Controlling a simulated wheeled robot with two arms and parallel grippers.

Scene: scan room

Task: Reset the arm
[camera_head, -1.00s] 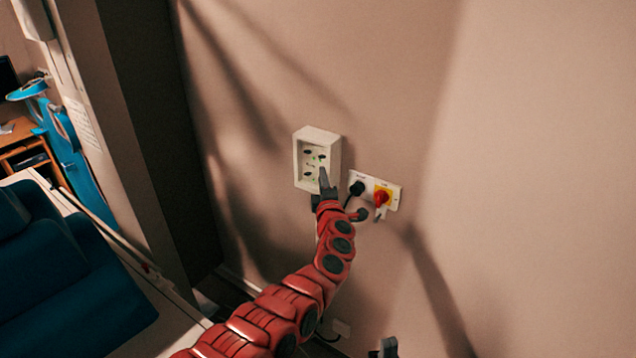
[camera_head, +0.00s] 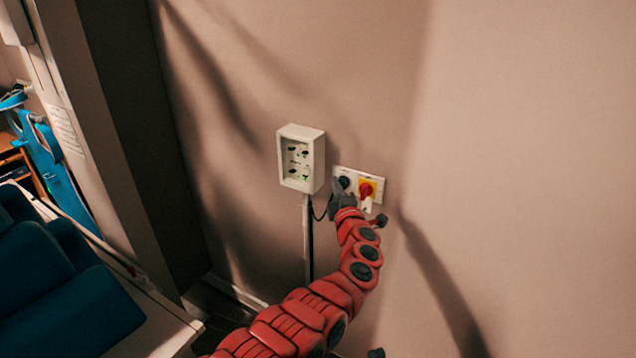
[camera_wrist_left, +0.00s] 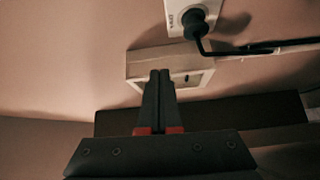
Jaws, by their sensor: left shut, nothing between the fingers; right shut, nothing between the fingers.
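My left gripper (camera_head: 340,196) is at the end of the red arm, in front of the wall just below the black plug (camera_head: 344,183). Its two fingers are together with nothing between them. The left wrist view shows the shut fingers (camera_wrist_left: 158,80) in front of the white box. I cannot tell whether they touch anything. Of my right gripper (camera_head: 376,353), only a dark tip shows at the bottom edge of the head view; it is shut and empty.
A white box (camera_head: 312,160) with small indicators is on the wall. A cable hangs from the plug. A blue padded seat (camera_head: 80,310) stands at lower left. The wall at right is bare.

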